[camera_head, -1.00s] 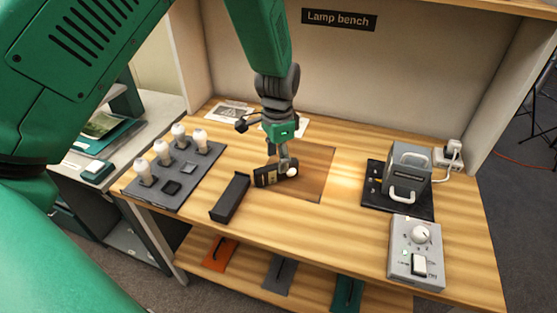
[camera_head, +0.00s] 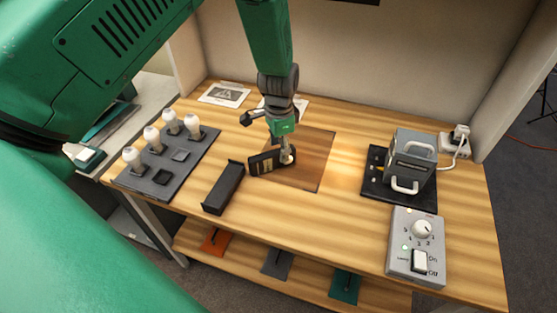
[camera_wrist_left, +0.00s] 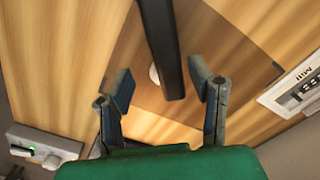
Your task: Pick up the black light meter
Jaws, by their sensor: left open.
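The black light meter (camera_head: 262,163) stands on the lamp bench at the left edge of a darker brown square, with a small white dome at its right end. My left gripper (camera_head: 284,150) points down over its right end. In the left wrist view the meter (camera_wrist_left: 164,45) shows as a narrow black bar, with part of the white dome (camera_wrist_left: 154,75) beside it. There the fingers of my left gripper (camera_wrist_left: 160,85) are open, one on each side of the bar with gaps. Contact is not visible. My right gripper is not in view.
A long black holder (camera_head: 223,187) lies left of the meter. A grey board (camera_head: 165,165) with several white bulbs is farther left. A grey handled device (camera_head: 408,160) and a dial box (camera_head: 416,245) stand at right. The bench between is clear.

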